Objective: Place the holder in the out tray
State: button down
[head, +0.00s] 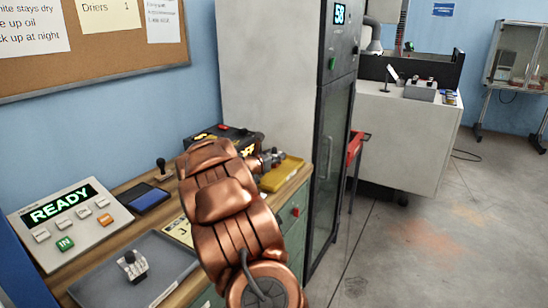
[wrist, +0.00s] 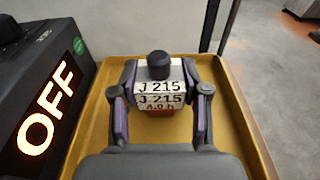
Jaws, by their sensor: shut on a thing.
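In the wrist view, my gripper (wrist: 162,103) is shut on the holder (wrist: 160,72), a small white block with a round black knob on top. Its labels read "J 215" twice, with red writing below. The holder is upright over the yellow tray (wrist: 92,105), within its rim; I cannot tell whether it touches the tray floor. In the head view, my gripper (head: 268,160) is at the left side of the yellow tray (head: 288,172), and my arm hides much of that area. The holder cannot be made out there.
A black box (wrist: 30,85) with a lit "OFF" display stands left of the yellow tray. A grey tray (head: 85,290) with a small knobbed piece (head: 132,266) and a console (head: 68,222) reading "READY" are at the left. A tall cabinet (head: 270,70) stands behind the bench.

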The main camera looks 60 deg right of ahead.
jog(key=c, duration=0.6)
grip_release()
jog(key=shift+r+p, duration=0.2)
jog(key=shift+p, duration=0.1)
jog(key=shift+a+f, duration=0.1)
jog(key=shift+a, duration=0.15)
jog(key=a, duration=0.3)
jog(key=a+r+b, duration=0.1)
jog(key=a, duration=0.3)
jog(key=a+b, duration=0.1)
jog(key=a, duration=0.3)
jog(key=shift+s+a+r, duration=0.2)
jog(key=shift+s+r, duration=0.1)
jog(key=shift+r, duration=0.1)
